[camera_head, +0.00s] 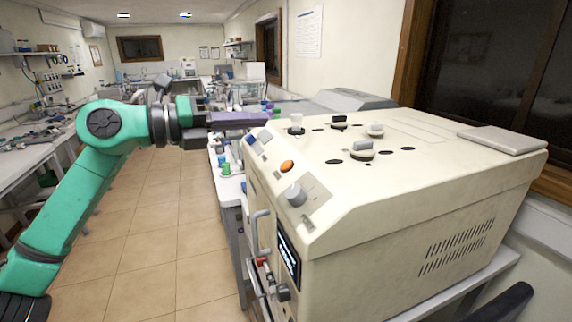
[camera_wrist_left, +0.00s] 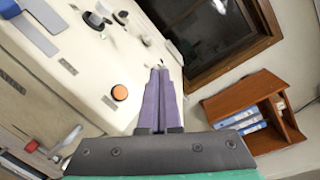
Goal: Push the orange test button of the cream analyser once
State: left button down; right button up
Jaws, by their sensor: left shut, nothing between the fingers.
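The cream analyser (camera_head: 455,205) stands on a bench at the right and fills much of the head view. Its round orange test button (camera_head: 287,165) sits on the sloped front panel, above a grey knob (camera_head: 295,194). My left gripper (camera_head: 268,118) has purple fingers that are shut and empty. In the head view it is beyond the button, by the panel's far end. In the left wrist view the orange button (camera_wrist_left: 119,92) is left of the shut fingers (camera_wrist_left: 159,70), clear of them. The analyser's cream top (camera_wrist_left: 75,62) also shows there. My right gripper is not in view.
Dark and white knobs (camera_head: 362,150) stand up from the analyser's top, with a flat pale slab (camera_head: 502,140) at its right. A metal handle (camera_head: 258,230) juts from its front. Bottles with coloured caps (camera_head: 226,168) stand behind the arm. The tiled floor (camera_head: 165,215) is clear.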

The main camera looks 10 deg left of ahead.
pick_arm(q)
jog(key=a+y, duration=0.1)
jog(key=a, duration=0.1)
jog(key=b, duration=0.3)
send_near(290, 160)
jog(key=w+d+r, duration=0.1)
jog(key=w+d, duration=0.2)
jog(key=d, duration=0.1)
jog(key=shift+w+d+f+b, duration=0.1)
jog(key=shift+w+f+b, duration=0.2)
dwell(1.6)
jog(key=shift+w+d+f, duration=0.15)
jog(key=shift+d+f, duration=0.05)
jog(key=shift+f, duration=0.1)
jog(key=shift+w+d+f, duration=0.1)
jog(key=shift+d+f, duration=0.1)
jog(key=shift+f, duration=0.2)
dwell(0.6)
jog(key=shift+s+a+r, duration=0.3)
jog(key=shift+a+r, duration=0.1)
jog(key=shift+r, duration=0.3)
jog(key=shift+r+p, duration=0.1)
jog(key=shift+p, duration=0.2)
